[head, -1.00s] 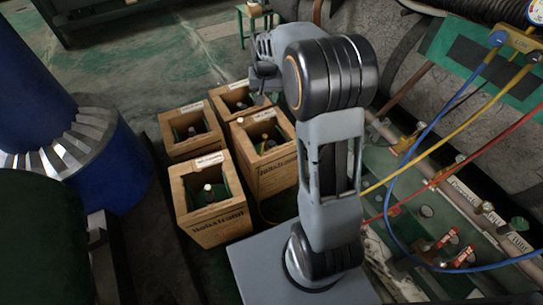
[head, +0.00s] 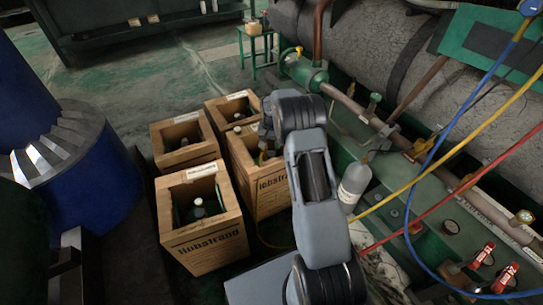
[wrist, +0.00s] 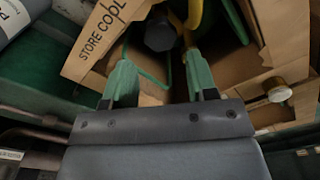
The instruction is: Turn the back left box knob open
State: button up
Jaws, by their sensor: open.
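The back left box (head: 165,133) is an open wooden crate in the head view, with a bottle top and small knob (head: 184,142) inside. My gripper (head: 266,150) is over the right-hand crate (head: 270,192) instead, partly hidden by my arm. In the wrist view its two green fingers (wrist: 161,78) are apart with nothing between their tips. A dark round knob (wrist: 160,32) lies just beyond and between the fingertips, apart from them, inside a crate marked "STORE COOL" (wrist: 110,28).
The front crate (head: 205,250) and the far crate (head: 215,108) also hold bottles. A grey cylinder (head: 354,185) and green machinery with hoses stand to the right. A blue drum (head: 95,190) stands left.

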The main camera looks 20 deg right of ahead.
aim_at(271, 154)
jog(key=shift+f+b, duration=0.85)
jog(key=shift+f, duration=2.05)
jog(key=c, duration=0.6)
jog(key=shift+c, duration=0.2)
